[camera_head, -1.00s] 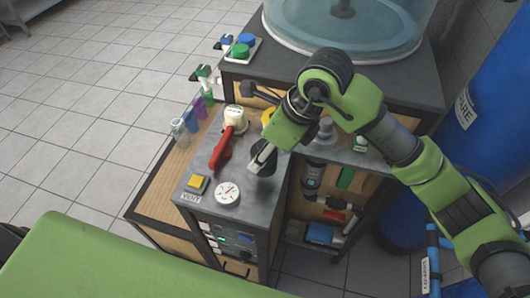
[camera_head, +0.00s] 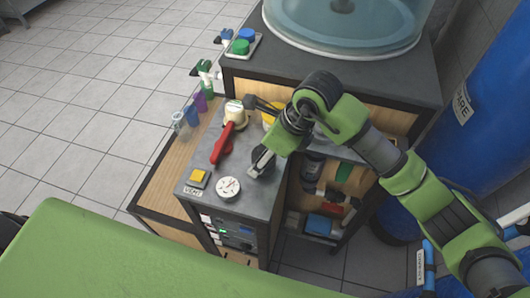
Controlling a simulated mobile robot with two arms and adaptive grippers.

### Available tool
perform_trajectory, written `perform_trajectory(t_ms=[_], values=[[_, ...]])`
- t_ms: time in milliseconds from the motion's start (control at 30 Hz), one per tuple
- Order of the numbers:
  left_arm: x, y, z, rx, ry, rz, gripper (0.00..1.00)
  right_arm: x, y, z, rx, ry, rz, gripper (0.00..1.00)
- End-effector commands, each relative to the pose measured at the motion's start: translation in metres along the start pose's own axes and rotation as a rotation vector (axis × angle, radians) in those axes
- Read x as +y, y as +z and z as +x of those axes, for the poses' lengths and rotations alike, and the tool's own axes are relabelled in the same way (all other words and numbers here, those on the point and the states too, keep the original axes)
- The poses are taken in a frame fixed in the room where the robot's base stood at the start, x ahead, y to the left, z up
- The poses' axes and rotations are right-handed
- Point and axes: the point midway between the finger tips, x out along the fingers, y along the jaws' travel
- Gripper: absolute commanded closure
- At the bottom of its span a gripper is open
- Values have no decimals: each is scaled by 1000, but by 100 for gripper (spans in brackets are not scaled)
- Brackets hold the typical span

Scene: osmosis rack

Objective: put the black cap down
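My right arm comes in from the right, and its gripper (camera_head: 262,157) points down over the grey cabinet top (camera_head: 243,172). The dark, rounded black cap (camera_head: 259,169) shows at the fingertips, mostly hidden by them. The gripper appears shut on it. The cap is at or very close to the cabinet top, just right of the red lever and above the white dial gauge. Whether it touches the surface I cannot tell. My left gripper is not in view.
A red lever (camera_head: 221,143), white dial gauge (camera_head: 228,188) and yellow button (camera_head: 199,176) crowd the cabinet top. A cream knob (camera_head: 235,112) stands behind the lever. Lower right are shelves with a blue box (camera_head: 318,225). A large clear tank (camera_head: 340,25) stands at the back.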

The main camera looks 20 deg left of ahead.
Motion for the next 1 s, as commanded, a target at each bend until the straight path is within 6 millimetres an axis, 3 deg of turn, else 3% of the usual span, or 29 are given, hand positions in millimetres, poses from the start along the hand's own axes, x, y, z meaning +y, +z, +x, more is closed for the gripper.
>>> perform_trajectory(t_ms=[433, 800, 1000], values=[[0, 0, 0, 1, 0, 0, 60, -1, 1, -11, -2, -3, 0, 38], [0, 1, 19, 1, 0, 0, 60, -2, 1, -88, -2, -5, 0, 38], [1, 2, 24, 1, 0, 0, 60, -1, 1, -115, -1, -2, 0, 38]])
